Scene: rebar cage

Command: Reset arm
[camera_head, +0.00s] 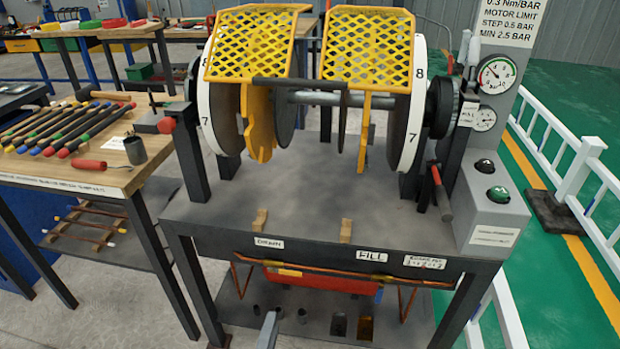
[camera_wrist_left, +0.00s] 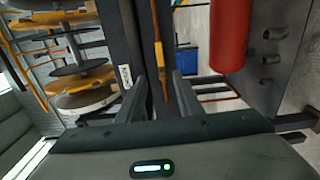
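My left gripper (camera_wrist_left: 162,92) shows in the left wrist view with its two dark fingers apart and no object visible held between them. Beyond the fingertips is a copper-coloured rod (camera_wrist_left: 158,45) along the bench front; I see no contact with it. In the head view only a small grey part of my left gripper (camera_head: 269,328) shows at the bottom edge, in front of the bench's lower shelf. My right gripper is in neither view.
The machine bench (camera_head: 290,204) carries yellow mesh guards (camera_head: 366,46) and numbered white discs. A tool table (camera_head: 80,172) is left; a white fence (camera_head: 565,150) is right.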

